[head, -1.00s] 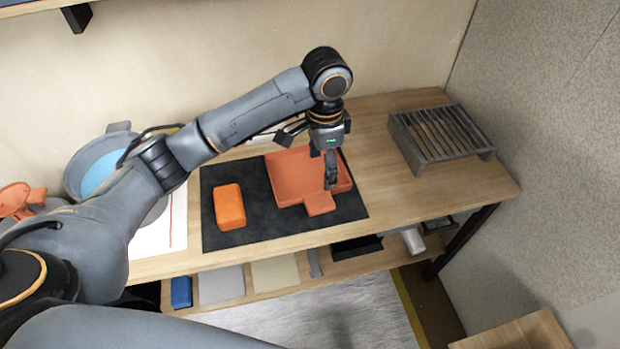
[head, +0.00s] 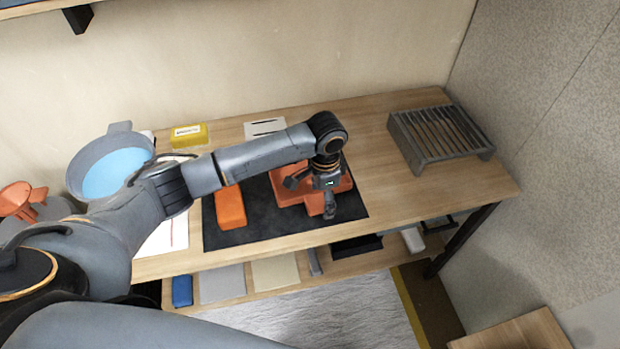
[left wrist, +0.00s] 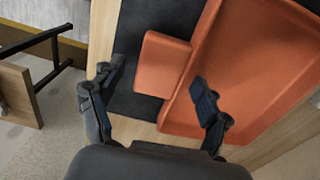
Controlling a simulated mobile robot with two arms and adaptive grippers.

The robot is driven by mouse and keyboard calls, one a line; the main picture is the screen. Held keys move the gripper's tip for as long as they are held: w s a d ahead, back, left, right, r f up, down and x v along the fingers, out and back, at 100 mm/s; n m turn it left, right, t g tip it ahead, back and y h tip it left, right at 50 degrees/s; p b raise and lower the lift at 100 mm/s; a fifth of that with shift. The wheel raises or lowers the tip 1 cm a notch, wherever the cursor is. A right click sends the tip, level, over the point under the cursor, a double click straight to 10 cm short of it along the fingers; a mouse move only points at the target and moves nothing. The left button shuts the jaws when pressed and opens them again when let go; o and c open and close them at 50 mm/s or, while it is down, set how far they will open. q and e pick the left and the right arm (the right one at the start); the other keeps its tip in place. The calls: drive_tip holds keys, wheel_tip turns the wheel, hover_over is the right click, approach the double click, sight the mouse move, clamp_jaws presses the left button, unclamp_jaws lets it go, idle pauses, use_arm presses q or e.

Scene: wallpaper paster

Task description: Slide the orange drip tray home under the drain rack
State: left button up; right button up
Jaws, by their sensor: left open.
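The orange drip tray (head: 284,190) lies on the black mat (head: 245,232), partly hidden behind my wrist. Its tab (head: 313,205) sticks out toward the front edge. The grey slatted drain rack (head: 458,157) stands at the right end of the bench, apart from the tray. My left gripper (head: 329,212) is open, low over the tab. In the left wrist view the tab (left wrist: 162,62) lies between and just ahead of the spread fingers (left wrist: 160,84), one finger over the tray (left wrist: 260,55). I cannot tell whether they touch. My right gripper is out of view.
An orange block (head: 230,208) lies left of the tray on the mat. A blue-lined bucket (head: 105,178) and a yellow box (head: 188,135) are further left. Bare wooden bench top (head: 385,190) lies between mat and rack. Several items sit on the lower shelf.

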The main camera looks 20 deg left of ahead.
use_arm(q)
drive_tip(key=c, duration=1.6)
drive_tip(key=shift+o, duration=0.2)
